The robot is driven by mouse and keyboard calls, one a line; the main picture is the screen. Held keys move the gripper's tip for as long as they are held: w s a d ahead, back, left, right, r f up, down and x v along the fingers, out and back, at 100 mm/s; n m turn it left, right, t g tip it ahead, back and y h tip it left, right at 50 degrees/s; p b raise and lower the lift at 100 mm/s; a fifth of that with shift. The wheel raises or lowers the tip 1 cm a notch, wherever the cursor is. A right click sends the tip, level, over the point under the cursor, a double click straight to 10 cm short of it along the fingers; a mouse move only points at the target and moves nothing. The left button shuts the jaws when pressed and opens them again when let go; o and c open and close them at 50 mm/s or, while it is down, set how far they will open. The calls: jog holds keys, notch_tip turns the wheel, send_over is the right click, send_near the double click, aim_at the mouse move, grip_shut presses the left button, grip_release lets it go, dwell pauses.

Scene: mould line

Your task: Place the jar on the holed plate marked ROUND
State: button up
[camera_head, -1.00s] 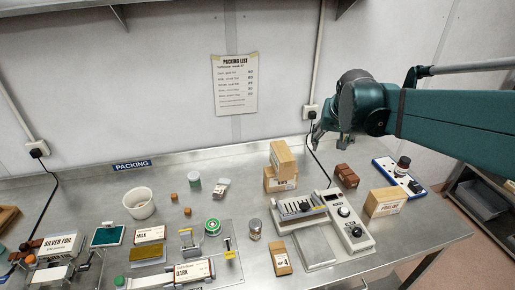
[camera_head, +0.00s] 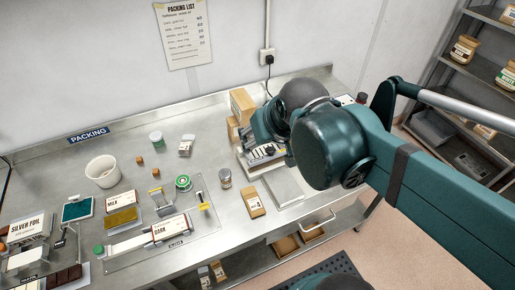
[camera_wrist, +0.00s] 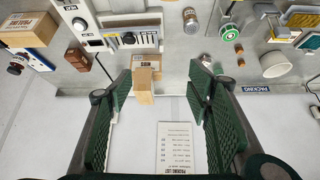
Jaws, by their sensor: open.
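A white jar with a green lid (camera_head: 156,140) stands farther back. Which jar is meant I cannot tell. No plate legibly marked ROUND shows.
A small brown box (camera_head: 252,202) lies in front. Shelves with jars (camera_head: 465,48) are right.

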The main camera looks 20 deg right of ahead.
jog(key=shift+n, duration=0.4)
jog(key=s, duration=0.1)
jog(key=s+a+f, duration=0.1)
jog(key=s+a, duration=0.1)
jog(key=shift+a+f, duration=0.15)
jog(key=shift+f, duration=0.15)
